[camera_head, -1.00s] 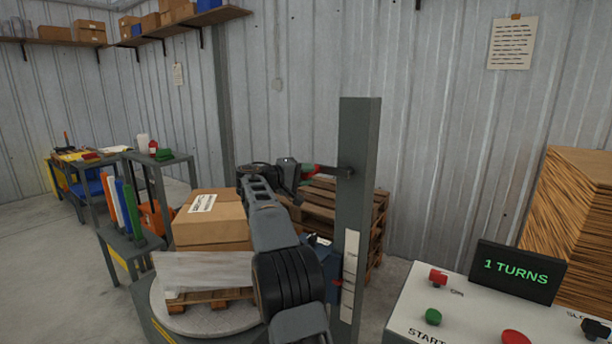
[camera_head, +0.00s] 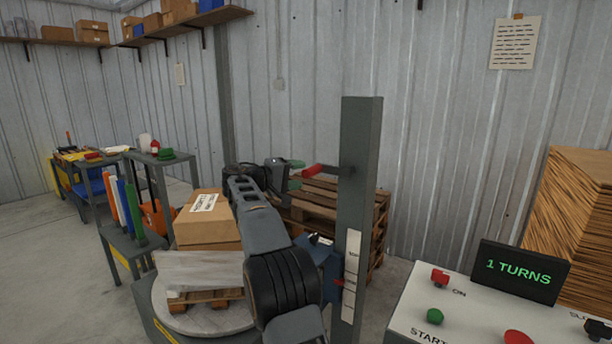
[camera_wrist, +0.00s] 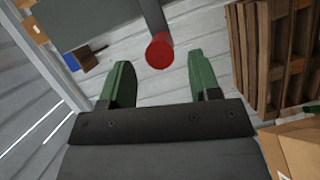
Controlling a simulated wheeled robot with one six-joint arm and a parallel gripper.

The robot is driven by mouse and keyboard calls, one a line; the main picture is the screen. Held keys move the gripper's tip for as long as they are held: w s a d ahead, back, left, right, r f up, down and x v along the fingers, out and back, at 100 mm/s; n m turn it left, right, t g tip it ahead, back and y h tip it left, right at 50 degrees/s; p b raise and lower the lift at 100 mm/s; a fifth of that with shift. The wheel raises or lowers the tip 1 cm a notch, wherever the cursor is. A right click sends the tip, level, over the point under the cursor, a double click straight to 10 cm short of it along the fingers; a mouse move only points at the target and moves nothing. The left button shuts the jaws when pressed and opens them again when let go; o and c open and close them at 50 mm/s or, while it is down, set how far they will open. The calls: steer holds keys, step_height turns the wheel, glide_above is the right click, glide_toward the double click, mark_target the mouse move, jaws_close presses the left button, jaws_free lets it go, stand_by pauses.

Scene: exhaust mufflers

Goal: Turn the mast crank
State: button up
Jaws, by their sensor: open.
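The mast (camera_head: 361,200) is a tall grey post right of centre in the head view. The crank's red handle (camera_head: 313,170) sticks out to the left from near its upper part. In the wrist view the red knob (camera_wrist: 160,51) ends a grey crank arm (camera_wrist: 152,14), ahead of and between the fingertips. My gripper (camera_head: 297,172) is just left of the handle. Its green fingers (camera_wrist: 160,82) are spread apart with nothing between them, and the handle looks clear of both.
A control box with a "1 TURNS" display (camera_head: 519,272) stands at the front right. A carton (camera_head: 207,230) and wrapped goods sit on the round turntable (camera_head: 190,322) left of my arm. Wooden pallets (camera_head: 345,205) stand behind the mast. A blue carriage (camera_head: 318,262) is on the mast's left side.

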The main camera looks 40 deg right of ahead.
steer(key=w+a, duration=0.1)
steer(key=a, duration=0.8)
steer(key=shift+w+a+r, duration=0.2)
steer(key=shift+a+r, duration=0.2)
